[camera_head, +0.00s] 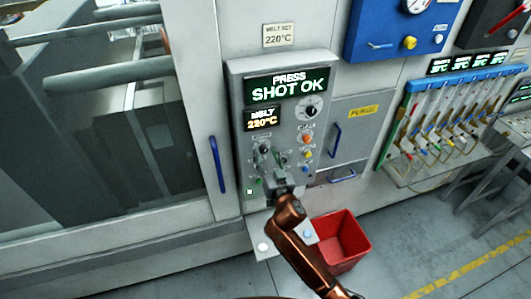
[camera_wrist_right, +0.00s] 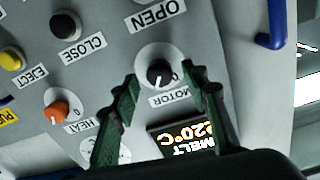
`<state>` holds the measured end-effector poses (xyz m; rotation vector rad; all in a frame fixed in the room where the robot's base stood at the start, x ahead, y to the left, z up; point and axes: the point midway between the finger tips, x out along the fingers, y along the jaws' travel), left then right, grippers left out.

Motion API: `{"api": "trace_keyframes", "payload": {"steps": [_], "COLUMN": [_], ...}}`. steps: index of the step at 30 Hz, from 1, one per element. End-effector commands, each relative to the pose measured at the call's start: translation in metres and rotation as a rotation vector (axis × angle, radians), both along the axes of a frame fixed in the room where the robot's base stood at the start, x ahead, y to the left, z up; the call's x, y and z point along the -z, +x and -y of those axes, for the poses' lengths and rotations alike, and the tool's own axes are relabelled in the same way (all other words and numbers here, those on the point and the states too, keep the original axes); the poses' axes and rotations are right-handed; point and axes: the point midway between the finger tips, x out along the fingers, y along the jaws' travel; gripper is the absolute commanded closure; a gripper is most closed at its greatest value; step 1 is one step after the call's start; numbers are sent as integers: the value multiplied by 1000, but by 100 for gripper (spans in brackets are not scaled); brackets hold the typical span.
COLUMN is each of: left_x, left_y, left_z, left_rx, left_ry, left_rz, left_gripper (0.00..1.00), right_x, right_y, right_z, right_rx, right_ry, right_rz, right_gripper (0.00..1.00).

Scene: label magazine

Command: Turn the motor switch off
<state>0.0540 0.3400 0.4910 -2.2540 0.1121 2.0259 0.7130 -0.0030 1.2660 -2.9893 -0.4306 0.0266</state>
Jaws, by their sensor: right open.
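The motor switch (camera_wrist_right: 158,73) is a black knob on a white dial with a MOTOR label. Its white pointer mark faces the bottom of the right wrist view, and a 0 is printed on the dial's right side. In the head view the knob (camera_head: 264,148) sits on the grey press panel below the melt display. My right gripper (camera_wrist_right: 162,84) is open, with its dark green fingers on either side of the knob in the picture; I cannot tell whether they touch it. In the head view my right gripper (camera_head: 277,169) is in front of the lower panel. My left gripper is not in view.
An orange HEAT knob (camera_wrist_right: 56,112), a black CLOSE button (camera_wrist_right: 66,24) and a yellow EJECT button (camera_wrist_right: 12,58) are nearby. The press display (camera_head: 287,85) reads SHOT OK. A blue door handle (camera_head: 216,164) is left of the panel, and a red bin (camera_head: 341,238) stands below.

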Motion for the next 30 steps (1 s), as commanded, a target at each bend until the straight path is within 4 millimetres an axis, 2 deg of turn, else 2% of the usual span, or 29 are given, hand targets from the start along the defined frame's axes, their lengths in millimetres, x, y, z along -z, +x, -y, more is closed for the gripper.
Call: {"api": "trace_keyframes", "payload": {"steps": [4, 12, 30], "left_x": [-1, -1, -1], "left_y": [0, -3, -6], "left_z": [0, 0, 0], "left_rx": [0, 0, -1], "left_ry": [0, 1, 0], "left_rz": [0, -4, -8], "left_gripper": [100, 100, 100], "right_x": [0, 0, 0], "right_y": [8, 8, 8], "right_z": [-3, -3, -3], "right_rx": [-1, -1, -1], "right_ry": [-1, 0, 0], "right_rz": [0, 0, 0], "right_gripper": [58, 60, 100]}}
